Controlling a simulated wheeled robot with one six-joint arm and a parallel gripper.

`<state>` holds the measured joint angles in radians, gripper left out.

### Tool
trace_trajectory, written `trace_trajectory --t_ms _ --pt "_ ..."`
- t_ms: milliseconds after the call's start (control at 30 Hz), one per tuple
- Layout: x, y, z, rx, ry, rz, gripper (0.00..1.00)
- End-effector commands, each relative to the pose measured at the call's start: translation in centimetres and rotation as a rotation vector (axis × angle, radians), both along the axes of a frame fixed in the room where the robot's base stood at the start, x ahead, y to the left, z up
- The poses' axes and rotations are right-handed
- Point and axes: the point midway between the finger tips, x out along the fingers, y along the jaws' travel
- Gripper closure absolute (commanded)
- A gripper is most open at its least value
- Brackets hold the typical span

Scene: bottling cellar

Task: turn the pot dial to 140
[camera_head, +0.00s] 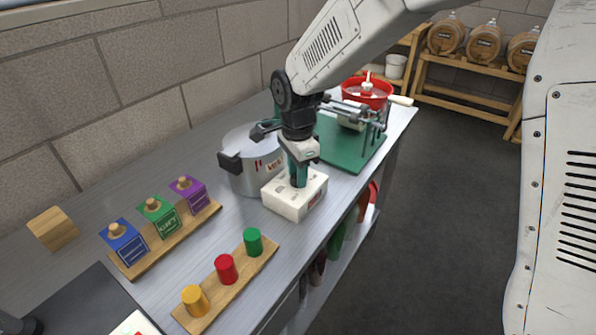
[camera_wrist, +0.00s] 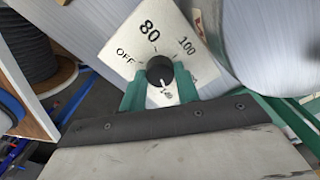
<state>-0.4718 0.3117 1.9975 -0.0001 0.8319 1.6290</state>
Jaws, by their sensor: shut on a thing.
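The pot dial is a black round knob (camera_wrist: 159,69) on a white plate (camera_wrist: 128,38) with black markings OFF, 80 and 100. A white pointer line on the knob points down, toward a small marking between my fingers that I cannot read clearly. My gripper (camera_wrist: 160,88) is shut on the knob, with one green finger on each side. In the head view my gripper (camera_head: 298,181) points down onto the white control box (camera_head: 290,207), hiding the knob. The grey metal pot (camera_head: 247,180) with black handles stands just behind and left of the box.
A green board (camera_head: 373,157) with a metal fixture and a red tub (camera_head: 353,88) stand farther back. The aisle floor (camera_head: 440,220) is clear.

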Motion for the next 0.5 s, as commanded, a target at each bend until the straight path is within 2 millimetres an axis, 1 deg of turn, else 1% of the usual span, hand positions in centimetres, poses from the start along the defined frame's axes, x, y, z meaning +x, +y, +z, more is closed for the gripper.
trace_trajectory --t_ms 200,500 --pt "-0.2 -0.02 -0.09 -0.002 0.006 -0.109 0.91" --pt "-0.21 -0.03 -0.09 -0.002 0.006 -0.172 0.91"
